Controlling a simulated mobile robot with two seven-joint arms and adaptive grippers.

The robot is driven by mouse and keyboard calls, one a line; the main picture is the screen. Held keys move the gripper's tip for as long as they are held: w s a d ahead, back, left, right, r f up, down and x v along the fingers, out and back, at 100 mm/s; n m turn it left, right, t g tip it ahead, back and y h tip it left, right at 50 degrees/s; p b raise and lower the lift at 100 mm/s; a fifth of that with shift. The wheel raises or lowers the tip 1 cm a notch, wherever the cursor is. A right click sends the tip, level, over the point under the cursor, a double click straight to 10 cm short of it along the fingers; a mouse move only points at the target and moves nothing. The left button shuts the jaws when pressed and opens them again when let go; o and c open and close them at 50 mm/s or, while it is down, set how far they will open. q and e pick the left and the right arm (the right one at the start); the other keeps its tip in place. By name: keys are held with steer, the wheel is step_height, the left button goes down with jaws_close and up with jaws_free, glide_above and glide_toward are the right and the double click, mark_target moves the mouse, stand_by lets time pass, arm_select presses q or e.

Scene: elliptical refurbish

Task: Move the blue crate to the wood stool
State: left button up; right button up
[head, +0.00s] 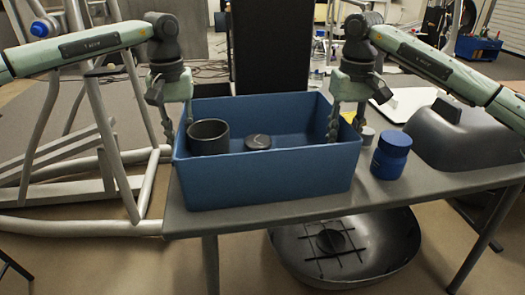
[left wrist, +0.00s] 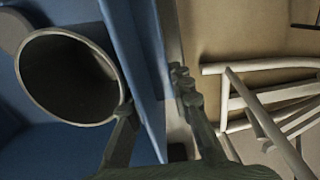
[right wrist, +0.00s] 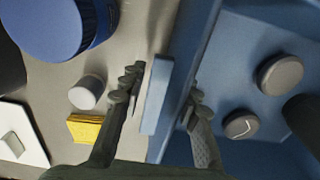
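The blue crate (head: 265,187) stands on a grey table (head: 190,222). It holds a dark cup (head: 208,137) and a round dark lid-like piece (head: 257,142); the right wrist view shows a second round piece (right wrist: 280,75). My left gripper (head: 178,120) is open at the crate's left wall, one finger inside by the cup and one outside, with the wall (left wrist: 147,75) between. My right gripper (head: 346,118) is open astride the right wall, its rim (right wrist: 157,95) between the fingers with gaps showing. I cannot make out a wood stool in any view.
A blue jar (head: 390,156) stands just right of the crate, with a small grey-capped item (right wrist: 87,92) and a yellow block (right wrist: 87,129) nearby. A dark domed thing (head: 465,135) fills the table's right end. A large pale frame (head: 100,150) stands left, and a dark bowl (head: 345,255) below.

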arm_select(q)
jaws_close()
arm_select(e)
steer(key=shift+c, duration=1.1)
jaws_close()
arm_select(q)
steer(key=shift+r, duration=0.15)
arm_select(e)
steer(key=shift+r, duration=0.1)
